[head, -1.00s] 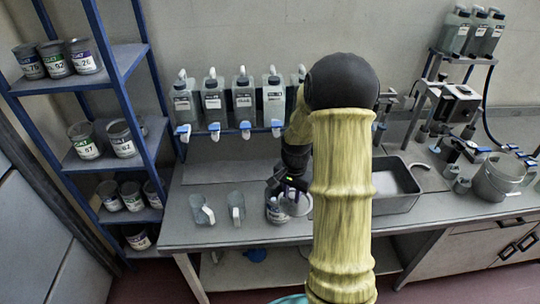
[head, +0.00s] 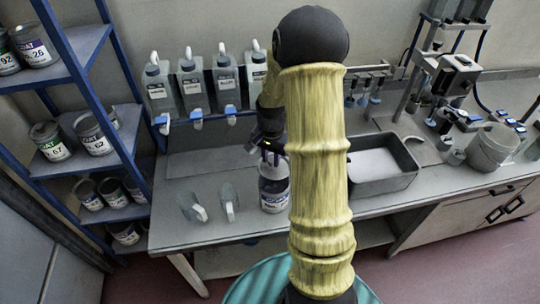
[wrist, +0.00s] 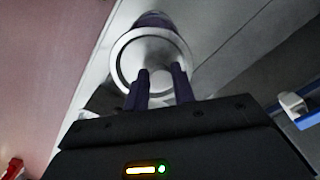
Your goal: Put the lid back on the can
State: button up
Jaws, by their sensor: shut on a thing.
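The can (head: 275,196), with a white and purple label, stands upright on the bench in the head view, partly behind my yellow arm. My gripper (head: 268,153) is directly above it, pointing down. In the wrist view my gripper (wrist: 160,88) has its two dark fingers shut on the middle of the lid (wrist: 125,62), a round grey disc with a pale rim. Part of the purple can (wrist: 155,20) shows beyond the lid. The lid is over or at the can's top. I cannot tell whether it touches or sits level.
Two clear jugs (head: 192,207) stand left of the can. A grey tray (head: 385,185) is right of my arm. A blue shelf (head: 75,60) with several cans is at the left. Bottles (head: 193,85) line the wall rack. Bare bench lies behind the jugs.

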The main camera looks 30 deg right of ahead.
aim_at(270, 166)
jog(key=shift+f, duration=0.1)
jog(key=shift+f+b, duration=2.45)
jog(key=shift+f, duration=0.7)
jog(key=shift+a, duration=0.1)
jog(key=shift+f, duration=0.15)
dwell(0.4)
jog(key=o, duration=1)
jog(key=shift+o, duration=0.6)
